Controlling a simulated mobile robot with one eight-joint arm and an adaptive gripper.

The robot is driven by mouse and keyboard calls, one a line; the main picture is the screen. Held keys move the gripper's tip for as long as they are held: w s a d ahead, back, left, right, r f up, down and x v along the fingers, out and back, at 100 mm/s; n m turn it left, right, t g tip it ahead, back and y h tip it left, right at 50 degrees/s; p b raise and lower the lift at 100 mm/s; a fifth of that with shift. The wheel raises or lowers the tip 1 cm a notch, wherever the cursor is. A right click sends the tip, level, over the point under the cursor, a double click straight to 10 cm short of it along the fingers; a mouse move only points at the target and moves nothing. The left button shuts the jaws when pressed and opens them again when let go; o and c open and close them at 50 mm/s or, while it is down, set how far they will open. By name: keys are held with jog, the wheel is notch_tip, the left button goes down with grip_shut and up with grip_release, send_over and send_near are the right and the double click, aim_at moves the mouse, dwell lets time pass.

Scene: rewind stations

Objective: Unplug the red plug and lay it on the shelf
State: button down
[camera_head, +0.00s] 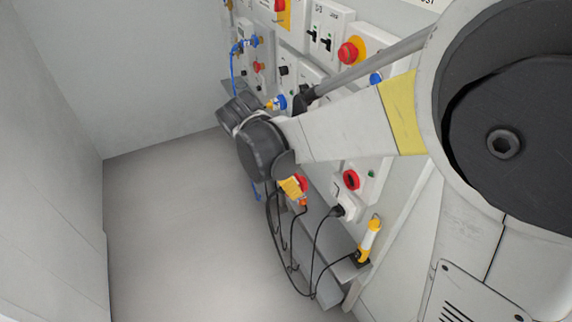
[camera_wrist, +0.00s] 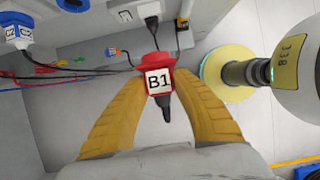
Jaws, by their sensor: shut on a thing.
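The red plug (camera_wrist: 158,77), with a white B1 label and a black tail, sits between the yellow fingers of my gripper (camera_wrist: 157,85) in the wrist view. The fingers are shut on its sides. In the head view my gripper (camera_head: 292,187) is beside the wall panel, with a bit of red (camera_head: 301,183) showing behind its yellow fingers. A grey shelf (camera_head: 311,231) runs along the foot of the panel in the head view, partly covered by cables and my arm.
The panel carries red, blue and black sockets and switches. A red socket (camera_head: 351,180) right of my gripper looks empty. Black cables loop below the shelf. The floor (camera_head: 185,240) at left is clear.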

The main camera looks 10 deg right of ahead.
jog(key=shift+a, duration=0.25)
jog(key=shift+s+a, duration=0.3)
jog(key=shift+a, duration=0.65)
jog(key=shift+s+a, duration=0.25)
jog(key=shift+a, duration=0.65)
jog(key=shift+s+a, duration=0.3)
jog(key=shift+a, duration=0.65)
